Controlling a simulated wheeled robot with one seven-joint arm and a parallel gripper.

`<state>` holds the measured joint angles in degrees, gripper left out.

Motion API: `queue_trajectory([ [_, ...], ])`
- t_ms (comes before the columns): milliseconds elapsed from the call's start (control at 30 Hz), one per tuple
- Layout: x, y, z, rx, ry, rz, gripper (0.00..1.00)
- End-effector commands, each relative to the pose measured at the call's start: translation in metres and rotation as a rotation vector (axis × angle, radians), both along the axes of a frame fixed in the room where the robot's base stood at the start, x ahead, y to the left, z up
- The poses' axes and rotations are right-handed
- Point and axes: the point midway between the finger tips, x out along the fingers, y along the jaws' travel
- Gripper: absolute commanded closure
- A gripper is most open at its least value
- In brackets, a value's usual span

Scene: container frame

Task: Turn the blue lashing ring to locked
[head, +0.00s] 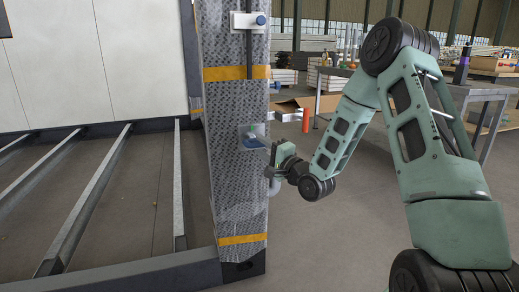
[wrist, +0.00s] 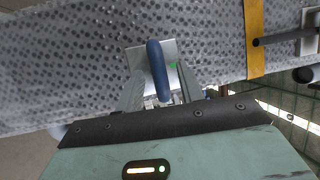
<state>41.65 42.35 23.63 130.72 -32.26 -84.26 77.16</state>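The blue lashing ring (wrist: 157,70) stands out from a light plate (wrist: 138,55) on the patterned column. In the wrist view a small green mark shows on the plate just right of the ring. In the head view the ring (head: 252,143) is small, low on its plate (head: 244,130), at the column's middle height. My gripper (wrist: 160,88) has one finger on each side of the ring, with gaps between fingers and ring. It is open. In the head view my gripper (head: 266,147) reaches the ring from the right; its fingertips are too small to make out.
The column (head: 232,190) carries yellow bands and, higher up, a second plate (head: 240,20) with a blue knob and a rod. A metal floor frame (head: 95,200) lies left. Tables and an orange cylinder (head: 306,120) stand behind; open floor lies right of the column.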

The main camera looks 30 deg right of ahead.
Motion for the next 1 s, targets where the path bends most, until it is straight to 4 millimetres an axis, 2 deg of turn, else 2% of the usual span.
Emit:
queue_trajectory([
  [200,0.016,0.002,0.003,0.001,0.0,0.0,0.62],
  [500,0.018,0.002,0.003,0.001,0.001,0.0,0.62],
  [633,0.018,0.002,0.004,0.0,0.0,-0.001,0.98],
  [1000,0.018,0.002,0.008,-0.03,0.001,-0.002,1.0],
])
